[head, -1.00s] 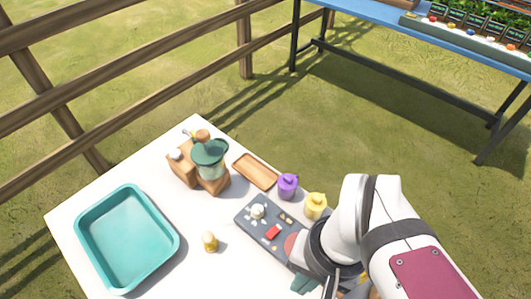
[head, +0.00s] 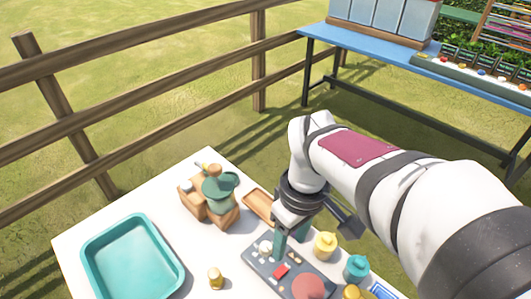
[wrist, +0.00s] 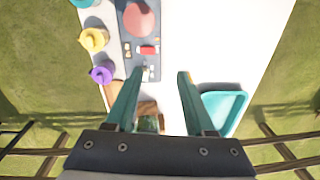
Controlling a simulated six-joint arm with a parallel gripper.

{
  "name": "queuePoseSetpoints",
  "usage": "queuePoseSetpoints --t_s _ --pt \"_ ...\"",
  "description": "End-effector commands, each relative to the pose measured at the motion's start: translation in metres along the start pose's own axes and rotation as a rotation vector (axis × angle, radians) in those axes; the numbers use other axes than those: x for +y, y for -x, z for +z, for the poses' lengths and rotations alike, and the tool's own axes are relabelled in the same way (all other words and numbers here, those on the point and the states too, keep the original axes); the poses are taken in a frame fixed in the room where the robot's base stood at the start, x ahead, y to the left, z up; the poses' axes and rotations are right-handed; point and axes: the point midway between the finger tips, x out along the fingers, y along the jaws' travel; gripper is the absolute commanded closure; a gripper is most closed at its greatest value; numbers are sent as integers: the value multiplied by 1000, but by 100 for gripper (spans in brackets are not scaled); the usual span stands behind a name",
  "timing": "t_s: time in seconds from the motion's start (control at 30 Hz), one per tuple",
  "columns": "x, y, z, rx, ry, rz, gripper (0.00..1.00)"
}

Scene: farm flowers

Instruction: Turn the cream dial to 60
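The cream dial (head: 265,247) is a small round knob near the far-left end of the dark grey panel (head: 257,265) on the white table. Its scale markings are too small to read. My gripper (head: 290,246) is open, with teal fingers pointing down over the panel, just right of the dial in the head view. In the wrist view my gripper (wrist: 160,76) shows its fingers spread, and a small pale shape, perhaps the dial (wrist: 148,74), lies beside the left fingertip. I cannot tell whether they touch.
The panel also bears a red block (head: 281,271) and a pinkish disc (head: 309,286). Yellow (head: 325,245) and teal (head: 356,268) pots stand to its right; a purple pot (wrist: 102,74) shows in the wrist view. A wooden grinder (head: 213,205), small bottle (head: 215,278) and teal tray (head: 133,262) stand left.

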Motion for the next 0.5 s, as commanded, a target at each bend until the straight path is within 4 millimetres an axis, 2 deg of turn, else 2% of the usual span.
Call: queuePoseSetpoints --t_s 0.03,0.1,0.2,0.27,0.37,0.5 --pt "10 -9 -28 -16 222 9 35" --pt "21 -22 -63 -31 525 26 27" --pt "29 -37 -93 -45 794 40 27" --pt "31 -43 -100 -49 866 43 27" --pt "32 -56 -101 -53 889 43 27" --pt "34 -95 -99 -54 885 40 27"
